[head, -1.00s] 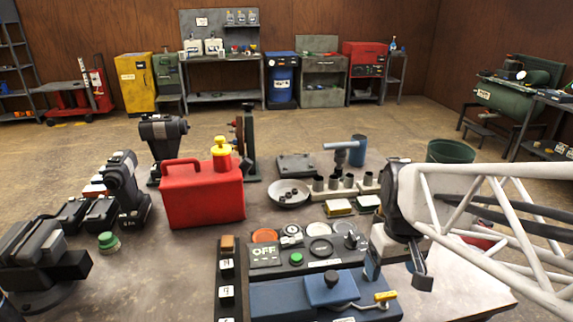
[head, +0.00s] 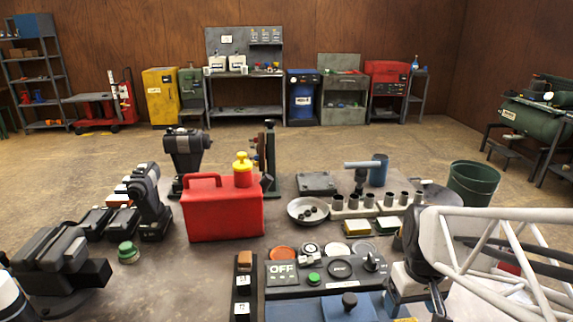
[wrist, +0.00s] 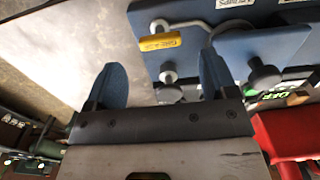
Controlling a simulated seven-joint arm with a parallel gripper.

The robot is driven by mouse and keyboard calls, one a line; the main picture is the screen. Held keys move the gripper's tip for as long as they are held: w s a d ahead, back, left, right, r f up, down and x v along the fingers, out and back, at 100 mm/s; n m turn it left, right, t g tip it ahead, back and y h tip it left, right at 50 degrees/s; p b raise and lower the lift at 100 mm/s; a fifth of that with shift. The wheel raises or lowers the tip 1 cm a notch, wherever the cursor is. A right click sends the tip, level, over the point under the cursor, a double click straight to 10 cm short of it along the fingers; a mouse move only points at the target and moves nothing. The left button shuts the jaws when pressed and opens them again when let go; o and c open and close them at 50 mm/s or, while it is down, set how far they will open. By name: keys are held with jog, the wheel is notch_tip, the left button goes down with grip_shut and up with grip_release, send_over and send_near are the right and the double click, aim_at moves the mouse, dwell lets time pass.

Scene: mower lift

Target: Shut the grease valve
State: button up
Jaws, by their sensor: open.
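The grease valve's yellow handle (wrist: 158,41), with a dark label, lies beside a grey rod and round fitting on the blue panel (wrist: 240,55) in the wrist view. In the head view only a sliver of the yellow handle (head: 406,320) shows at the bottom edge. My gripper (wrist: 162,78) is open and empty, its two blue fingers pointing toward the panel. The handle appears beyond the fingertips, between them across the picture, apparently not touched. In the head view my gripper (head: 415,298) hangs at the lower right, beside the blue panel (head: 338,308).
A dark knob (wrist: 263,75) stands on the panel near the right finger. A red can (head: 223,212), a control box reading OFF (head: 283,272) and a row of grey cups (head: 370,202) stand around it. Bare light bench surface lies left of the fingers in the wrist view.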

aim_at(406, 321)
jog(key=shift+f, duration=2.2)
jog(key=c, duration=0.9)
jog(key=shift+c, duration=0.2)
